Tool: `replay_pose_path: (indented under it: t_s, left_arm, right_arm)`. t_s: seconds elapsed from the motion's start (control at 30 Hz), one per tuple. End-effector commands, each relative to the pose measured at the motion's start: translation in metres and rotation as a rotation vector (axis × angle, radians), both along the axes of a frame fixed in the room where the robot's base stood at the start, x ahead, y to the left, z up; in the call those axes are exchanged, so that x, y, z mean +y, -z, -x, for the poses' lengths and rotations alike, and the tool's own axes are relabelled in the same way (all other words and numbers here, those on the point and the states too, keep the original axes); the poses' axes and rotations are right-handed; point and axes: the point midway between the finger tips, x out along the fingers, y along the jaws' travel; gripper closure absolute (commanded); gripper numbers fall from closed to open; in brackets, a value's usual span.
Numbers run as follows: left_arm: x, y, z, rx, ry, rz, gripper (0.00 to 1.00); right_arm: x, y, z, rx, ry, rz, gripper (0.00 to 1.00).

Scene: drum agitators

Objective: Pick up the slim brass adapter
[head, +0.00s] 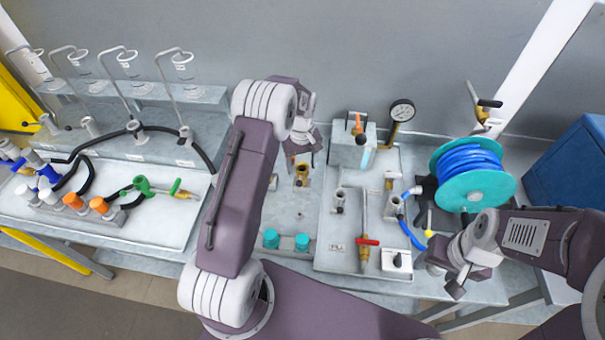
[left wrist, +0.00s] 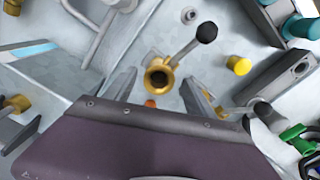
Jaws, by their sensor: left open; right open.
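A brass hollow fitting (head: 302,173) stands upright on the bench just below my left gripper (head: 303,148). In the left wrist view the fitting (left wrist: 159,77) shows a round open mouth, with a grey lever and black knob beside it. My left gripper (left wrist: 160,88) is open, its fingers on either side of the fitting in that view; I see no contact. A small yellow-brass piece (left wrist: 238,65) stands to the right there. I cannot tell for certain which brass piece is the slim adapter. My right gripper (head: 447,280) is open and empty by the bench's front right.
A tray (head: 325,255) holds a red-handled valve (head: 367,242) and other fittings. A pressure gauge (head: 402,111) stands behind. A blue hose reel (head: 470,172) is at right. Two teal caps (head: 286,241) sit in front. At left are glassware stands and a green valve (head: 145,186).

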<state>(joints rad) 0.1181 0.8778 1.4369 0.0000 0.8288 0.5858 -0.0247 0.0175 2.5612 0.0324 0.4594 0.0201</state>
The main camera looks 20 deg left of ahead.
Motion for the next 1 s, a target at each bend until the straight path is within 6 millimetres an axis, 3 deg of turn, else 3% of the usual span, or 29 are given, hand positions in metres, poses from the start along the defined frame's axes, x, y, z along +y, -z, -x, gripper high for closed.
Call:
replay_pose_path:
  t_s: [0.27,0.4,0.53,0.77,0.87,1.0]
  left_arm:
    - [0.0,0.018,0.001,0.001,0.0,0.0,0.36]
    - [0.0,0.041,0.005,0.004,0.0,0.0,0.36]
    - [0.0,0.062,0.004,0.001,0.001,0.001,0.36]
    - [0.0,0.067,0.003,-0.003,0.001,0.0,0.36]
    - [0.0,0.067,0.003,-0.003,0.001,0.0,0.59]
    - [0.0,0.066,0.003,-0.003,0.001,0.0,0.98]
  right_arm:
    - [0.0,-0.009,0.0,0.0,0.0,0.0,0.42]
    - [0.0,-0.024,0.0,0.0,0.0,0.0,0.42]
    - [0.0,-0.025,0.0,0.0,0.0,0.0,0.42]
    - [0.0,-0.024,0.0,0.0,0.0,0.0,0.42]
    - [0.0,-0.024,0.0,0.0,0.0,0.0,0.42]
    - [0.0,-0.024,0.0,0.0,0.0,0.0,0.42]
